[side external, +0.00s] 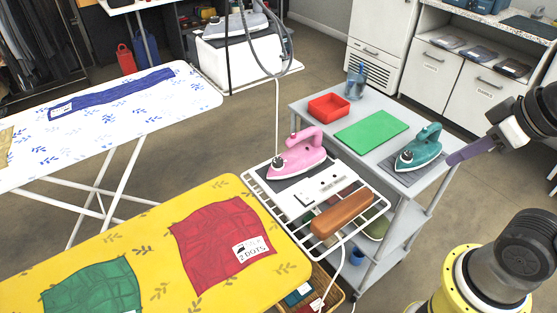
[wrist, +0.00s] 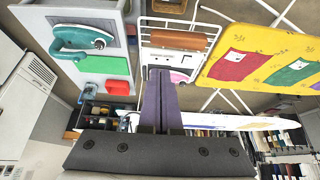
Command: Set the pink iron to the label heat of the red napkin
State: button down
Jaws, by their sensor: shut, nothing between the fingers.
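The pink iron (side external: 297,155) rests on a dark pad on the white wire rack at the end of the yellow board; its dial setting is too small to read. In the wrist view the pink iron (wrist: 181,76) is mostly hidden behind my fingers. The red napkin (side external: 222,240) lies flat on the yellow board, with a white label (side external: 252,248) that appears to read "2 DOTS". It also shows in the wrist view (wrist: 238,68). My gripper (side external: 452,160) has purple fingers, shut and empty, to the right of the teal iron and well apart from the pink one.
A white control plate (side external: 323,187) and a brown block (side external: 342,213) are on the rack. A green napkin (side external: 95,288) lies on the yellow board.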

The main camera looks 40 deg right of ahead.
aim_at(278, 161)
jog(key=c, duration=1.4)
grip_release()
jog(key=shift+o, duration=1.2)
jog(key=shift+w+r, duration=0.2)
jog(key=shift+w, duration=0.2)
jog(key=o, duration=0.6)
jog(key=w+r+t, duration=0.1)
jog(key=w+t, duration=0.1)
jog(key=w, duration=0.1)
jog(key=w+r+t, duration=0.1)
jog(key=w+r, duration=0.1)
jog(key=w, duration=0.1)
jog(key=w+r+t, duration=0.2)
jog(key=w, duration=0.2)
jog(key=shift+a+r+t, duration=0.2)
jog(key=shift+a+t, duration=0.05)
jog(key=shift+t, duration=0.05)
jog(key=shift+o, duration=0.2)
jog(key=w+a+t+y, duration=0.1)
jog(key=w+a+t, duration=0.15)
jog(key=w, duration=0.75)
jog(key=a+f+n+y, duration=0.1)
jog(key=a+f, duration=0.2)
jog(key=f, duration=0.8)
jog(key=a+f+n+y, duration=0.1)
jog(key=a+f, duration=0.2)
jog(key=f, duration=0.9)
jog(key=x, duration=1.4)
jog(key=shift+w+r, duration=0.1)
